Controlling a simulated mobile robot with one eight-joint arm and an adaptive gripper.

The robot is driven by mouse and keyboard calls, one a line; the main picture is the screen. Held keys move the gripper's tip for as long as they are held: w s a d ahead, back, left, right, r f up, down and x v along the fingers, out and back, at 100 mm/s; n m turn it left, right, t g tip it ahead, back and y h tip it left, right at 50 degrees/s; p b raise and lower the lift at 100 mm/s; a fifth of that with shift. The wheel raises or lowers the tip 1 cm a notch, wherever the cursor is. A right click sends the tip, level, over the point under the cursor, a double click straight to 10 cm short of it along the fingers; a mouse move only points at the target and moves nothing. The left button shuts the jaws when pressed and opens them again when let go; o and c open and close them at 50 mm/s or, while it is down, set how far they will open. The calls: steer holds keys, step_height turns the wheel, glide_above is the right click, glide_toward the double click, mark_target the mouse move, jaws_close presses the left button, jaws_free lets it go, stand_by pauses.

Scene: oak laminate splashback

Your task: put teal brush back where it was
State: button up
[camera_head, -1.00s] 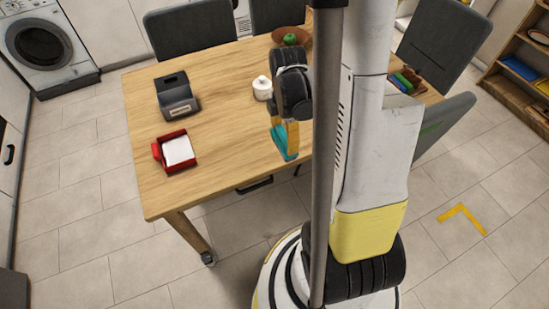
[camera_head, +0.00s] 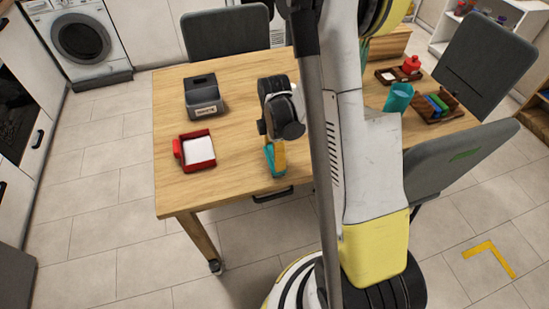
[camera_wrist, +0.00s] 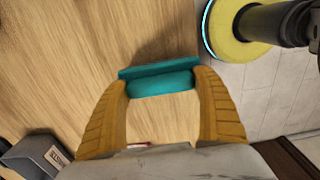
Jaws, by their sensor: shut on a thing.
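The teal brush (camera_wrist: 160,80) is between the two yellow fingers of my gripper (camera_wrist: 162,92) in the wrist view, held at its ends. In the head view my gripper (camera_head: 274,158) is low at the table's front edge, and part of the teal brush (camera_head: 268,160) shows beside the fingers. My wrist hides much of the area behind it. I cannot tell whether the brush touches the wooden table (camera_head: 232,135).
A red tray with white paper (camera_head: 207,165) and a dark grey box (camera_head: 203,95) with a label stand left of my gripper. Right of my arm are a teal cup (camera_head: 398,97), a brown tray with colored blocks (camera_head: 452,114) and a red item (camera_head: 411,65). Grey chairs (camera_head: 228,32) stand around the table.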

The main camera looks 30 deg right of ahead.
steer(key=shift+f, duration=0.4)
steer(key=shift+f, duration=0.25)
steer(key=o, duration=1)
steer(key=shift+r, duration=0.1)
